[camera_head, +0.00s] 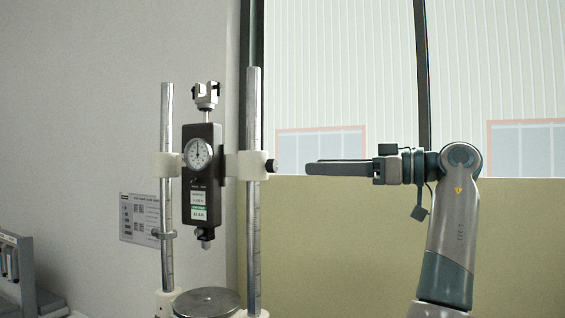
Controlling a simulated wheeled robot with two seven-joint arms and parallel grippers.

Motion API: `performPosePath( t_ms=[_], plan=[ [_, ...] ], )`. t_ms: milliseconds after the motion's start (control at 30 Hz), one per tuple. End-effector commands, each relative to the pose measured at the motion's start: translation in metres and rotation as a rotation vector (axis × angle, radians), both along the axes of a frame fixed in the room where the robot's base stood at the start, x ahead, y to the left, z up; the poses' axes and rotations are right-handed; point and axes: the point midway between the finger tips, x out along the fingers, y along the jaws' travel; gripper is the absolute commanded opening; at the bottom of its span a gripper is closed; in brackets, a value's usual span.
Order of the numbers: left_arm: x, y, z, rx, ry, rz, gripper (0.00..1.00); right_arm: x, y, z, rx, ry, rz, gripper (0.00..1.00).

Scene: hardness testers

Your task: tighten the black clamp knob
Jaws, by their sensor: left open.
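The black clamp knob (273,166) sticks out from the right side of a white clamp block (248,165) on the right metal post. The block is beside a dark gauge body (204,180) with a round dial, held between two posts. My left gripper (311,168) is level with the knob, to its right, and its long dark fingers point left at it. A gap shows in the picture between the fingertips and the knob. The fingers are seen nearly edge-on, open, with nothing visible between them. My right gripper is not in view.
A left metal post (167,120) and a round metal plate (206,302) belong to the same stand. A printed sign (139,218) is on the wall behind. A grey rack-like object (18,270) stands at the lower left. No object shows between the fingertips and the knob.

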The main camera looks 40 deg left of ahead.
Motion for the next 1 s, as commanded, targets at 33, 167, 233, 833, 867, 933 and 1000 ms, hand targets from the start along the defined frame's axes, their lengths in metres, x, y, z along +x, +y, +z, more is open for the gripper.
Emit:
performPosePath(
  t_ms=[33, 167, 233, 833, 867, 933, 1000],
  plan=[
    [-0.003, 0.010, 0.002, -0.001, -0.001, 0.003, 0.42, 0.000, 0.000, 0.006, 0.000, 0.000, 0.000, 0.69],
    [-0.011, 0.032, 0.002, -0.001, 0.000, 0.003, 0.42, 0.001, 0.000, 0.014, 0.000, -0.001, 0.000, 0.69],
    [-0.015, 0.044, 0.003, 0.000, -0.001, 0.004, 0.42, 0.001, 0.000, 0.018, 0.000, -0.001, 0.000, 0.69],
    [-0.030, 0.094, 0.000, 0.001, 0.000, 0.001, 0.42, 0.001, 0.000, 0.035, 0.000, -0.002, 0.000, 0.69],
    [-0.030, 0.094, 0.000, 0.001, 0.000, 0.001, 0.42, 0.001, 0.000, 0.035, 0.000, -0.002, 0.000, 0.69],
    [-0.030, 0.094, 0.000, 0.001, 0.000, 0.001, 0.42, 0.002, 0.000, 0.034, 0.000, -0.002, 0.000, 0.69],
    [-0.030, 0.094, 0.000, 0.001, 0.000, 0.001, 0.42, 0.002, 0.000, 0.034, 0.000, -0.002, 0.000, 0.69]
  ],
)
